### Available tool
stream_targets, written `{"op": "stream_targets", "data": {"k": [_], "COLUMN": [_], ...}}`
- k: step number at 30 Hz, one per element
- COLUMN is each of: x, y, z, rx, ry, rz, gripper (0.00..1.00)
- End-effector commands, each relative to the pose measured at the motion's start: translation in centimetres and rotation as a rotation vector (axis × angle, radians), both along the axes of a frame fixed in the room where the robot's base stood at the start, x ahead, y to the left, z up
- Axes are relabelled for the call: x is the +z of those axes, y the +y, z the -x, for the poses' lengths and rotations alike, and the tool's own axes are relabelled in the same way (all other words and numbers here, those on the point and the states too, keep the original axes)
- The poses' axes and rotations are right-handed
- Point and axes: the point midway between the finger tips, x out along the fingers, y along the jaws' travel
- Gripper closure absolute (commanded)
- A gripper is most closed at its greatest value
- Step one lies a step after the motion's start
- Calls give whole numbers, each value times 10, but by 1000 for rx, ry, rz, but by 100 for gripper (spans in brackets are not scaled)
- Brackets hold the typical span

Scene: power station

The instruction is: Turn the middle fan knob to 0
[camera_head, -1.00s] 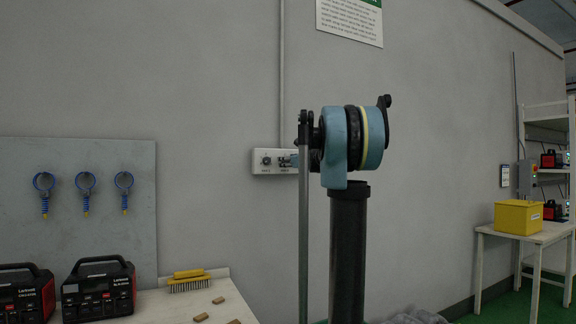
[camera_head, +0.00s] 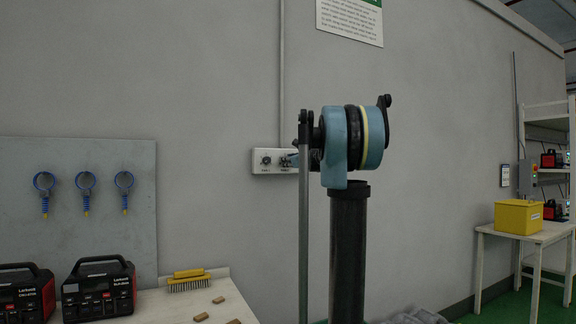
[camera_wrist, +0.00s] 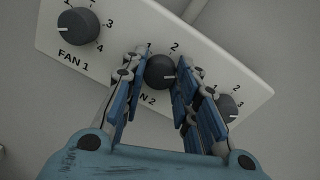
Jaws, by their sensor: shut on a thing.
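The white fan panel (camera_wrist: 130,62) is on the wall and looks tilted in the wrist view; it also shows in the head view (camera_head: 256,168). The dark middle knob (camera_wrist: 160,72), marked FAN 2, sits between the blue fingers of my gripper (camera_wrist: 158,80), which are shut on it from both sides. In the head view my gripper is mostly hidden behind my arm.
The FAN 1 knob (camera_wrist: 75,27) is at upper left, its mark pointing left. Another knob (camera_wrist: 226,107) is close beside the right finger. A conduit (camera_head: 282,70) rises above the panel. A bench (camera_head: 172,303) with loose items is below left.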

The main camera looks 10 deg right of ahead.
Motion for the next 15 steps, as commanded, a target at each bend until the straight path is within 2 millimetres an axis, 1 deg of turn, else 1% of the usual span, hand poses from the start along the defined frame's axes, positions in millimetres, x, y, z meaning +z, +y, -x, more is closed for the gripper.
{"op": "stream_targets", "data": {"k": [15], "x": [0], "y": [1], "z": [1], "rx": [1], "ry": [-143], "rz": [440], "gripper": [96]}}
